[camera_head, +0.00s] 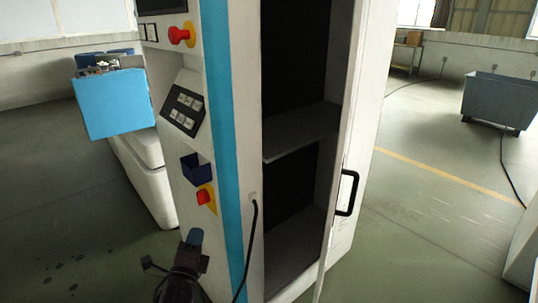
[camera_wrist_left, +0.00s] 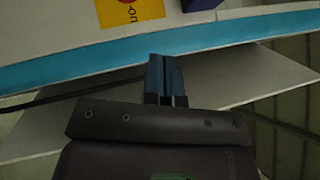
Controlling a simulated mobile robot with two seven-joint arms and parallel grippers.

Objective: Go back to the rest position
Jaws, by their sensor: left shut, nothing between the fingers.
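My left gripper (camera_head: 194,238) shows at the bottom of the head view, in front of the lower part of the machine's control panel (camera_head: 222,234). Its blue-tipped fingers are shut and empty. In the left wrist view the fingers (camera_wrist_left: 166,76) lie together, pointing at the machine's blue stripe (camera_wrist_left: 210,48). I cannot tell whether they touch the machine. A red button on a yellow plate (camera_head: 205,196) sits above the gripper in the head view. My right gripper is in neither view.
The tall white machine cabinet stands open, with a dark interior and a grey shelf (camera_head: 300,145). Its door has a black handle (camera_head: 347,193). A black cable (camera_head: 247,250) hangs beside the stripe. A grey bin (camera_head: 500,98) stands far right. Open floor (camera_head: 425,225) lies on the right.

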